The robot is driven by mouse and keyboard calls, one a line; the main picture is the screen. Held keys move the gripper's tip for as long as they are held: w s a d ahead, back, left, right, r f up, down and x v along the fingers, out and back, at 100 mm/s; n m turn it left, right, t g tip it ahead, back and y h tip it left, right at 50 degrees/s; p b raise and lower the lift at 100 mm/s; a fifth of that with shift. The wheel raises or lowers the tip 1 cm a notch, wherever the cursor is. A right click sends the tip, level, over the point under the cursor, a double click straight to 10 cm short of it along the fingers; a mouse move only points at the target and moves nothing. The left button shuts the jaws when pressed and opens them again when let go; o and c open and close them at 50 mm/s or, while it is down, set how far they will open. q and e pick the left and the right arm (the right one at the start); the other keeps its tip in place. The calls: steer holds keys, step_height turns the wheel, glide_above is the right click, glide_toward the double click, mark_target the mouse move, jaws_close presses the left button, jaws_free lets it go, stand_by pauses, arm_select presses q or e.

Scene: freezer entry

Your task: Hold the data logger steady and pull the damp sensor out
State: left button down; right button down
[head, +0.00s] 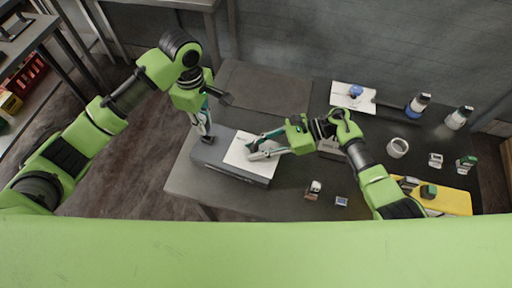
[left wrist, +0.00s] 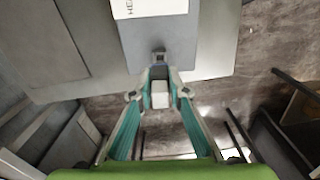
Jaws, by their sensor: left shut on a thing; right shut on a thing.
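A long grey box with a white, lettered top (head: 235,172) lies near the left end of the table; I take it for the data logger. It also shows in the left wrist view (left wrist: 160,35). My left gripper (head: 207,136) is at the box's left end, shut on a small pale block (left wrist: 160,98), likely the damp sensor. A dark piece (left wrist: 158,56) sits between the block and the box; I cannot tell whether they are joined. My right gripper (head: 252,146) is shut low over the white top; its fingers hide what they hold.
To the right on the dark table (head: 290,205) are a white cup (head: 397,147), bottles (head: 418,104), small devices (head: 313,190) and a yellow tray (head: 455,201). A white sheet (head: 352,97) lies behind. The floor is open beyond the table's left edge.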

mark_target(201, 116)
arm_select(q)
steer(key=shift+r, duration=1.85)
arm_select(e)
steer(key=shift+s+d+f, duration=0.1)
steer(key=shift+s+f, duration=0.15)
steer(key=shift+f, duration=0.25)
arm_select(q)
steer(key=shift+a, duration=0.1)
arm_select(e)
steer(key=c, duration=1.1)
jaws_free()
steer(key=shift+w, duration=0.1)
steer(key=shift+d+r, duration=0.1)
steer(key=shift+w+d+r, duration=0.1)
steer(key=shift+d, duration=0.05)
arm_select(q)
steer(key=shift+r, duration=0.2)
arm_select(e)
steer(key=shift+w+r, duration=0.1)
steer(key=shift+r, duration=0.4)
arm_select(q)
steer(key=shift+r+p, duration=1.9)
steer(key=shift+p, duration=0.2)
arm_select(e)
steer(key=shift+r, duration=3.75)
